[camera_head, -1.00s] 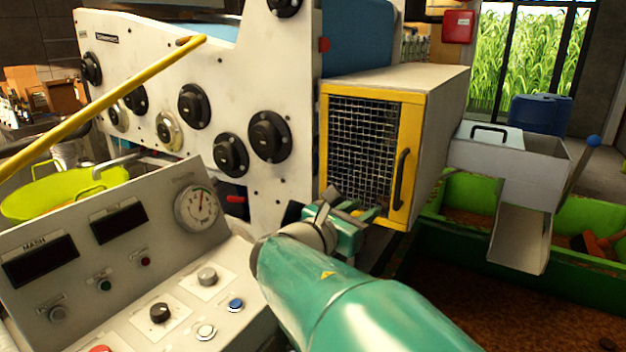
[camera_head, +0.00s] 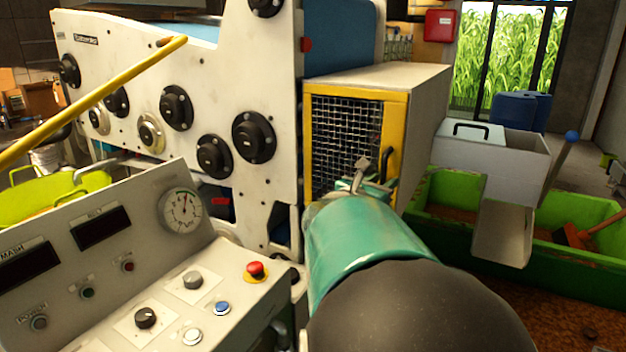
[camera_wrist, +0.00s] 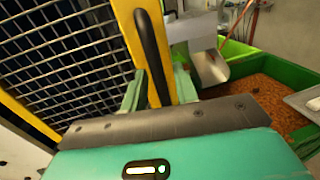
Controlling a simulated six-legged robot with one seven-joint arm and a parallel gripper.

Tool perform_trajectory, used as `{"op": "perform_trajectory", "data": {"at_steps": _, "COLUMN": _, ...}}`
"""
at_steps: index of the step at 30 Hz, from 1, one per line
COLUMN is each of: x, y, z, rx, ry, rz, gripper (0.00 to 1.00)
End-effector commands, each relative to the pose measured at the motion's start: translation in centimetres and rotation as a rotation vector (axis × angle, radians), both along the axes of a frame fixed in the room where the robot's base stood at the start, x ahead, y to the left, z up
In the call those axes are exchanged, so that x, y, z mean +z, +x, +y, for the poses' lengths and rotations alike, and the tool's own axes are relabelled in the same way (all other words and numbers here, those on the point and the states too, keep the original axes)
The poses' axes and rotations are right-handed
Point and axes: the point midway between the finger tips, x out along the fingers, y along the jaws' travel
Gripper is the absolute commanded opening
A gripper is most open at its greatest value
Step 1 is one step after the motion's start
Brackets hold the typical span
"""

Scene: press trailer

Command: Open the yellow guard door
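The yellow guard door (camera_head: 394,140) is a yellow frame around wire mesh on the front of a pale box. It looks closed, flush with the box. Its dark upright handle (camera_head: 385,152) is on the right side of the frame and shows large in the wrist view (camera_wrist: 153,50). My gripper (camera_head: 364,178) is at the door's lower right, partly hidden behind my arm in the head view. In the wrist view my gripper (camera_wrist: 158,90) has its two green fingers apart, one on each side of the handle's lower part. I cannot tell whether they touch it.
A control panel (camera_head: 115,245) with knobs and a red button (camera_head: 256,270) stands at lower left. A yellow bar (camera_head: 95,100) crosses the upper left. A grey chute (camera_head: 503,232) and a green trough (camera_head: 590,275) are right of the door.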

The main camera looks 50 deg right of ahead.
Motion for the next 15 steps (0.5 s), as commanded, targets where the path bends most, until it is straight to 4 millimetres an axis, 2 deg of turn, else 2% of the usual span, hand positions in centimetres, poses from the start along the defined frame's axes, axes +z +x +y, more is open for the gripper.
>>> {"op": "perform_trajectory", "data": {"at_steps": 8, "x": -0.02, "y": -0.01, "z": -0.27, "rx": 0.000, "ry": 0.000, "rz": 0.001, "gripper": 0.30}}
{"op": "perform_trajectory", "data": {"at_steps": 13, "x": -0.02, "y": -0.01, "z": -0.25, "rx": 0.000, "ry": 0.000, "rz": 0.001, "gripper": 0.00}}
{"op": "perform_trajectory", "data": {"at_steps": 15, "x": -0.02, "y": 0.00, "z": -0.24, "rx": 0.000, "ry": 0.000, "rz": 0.000, "gripper": 0.00}}
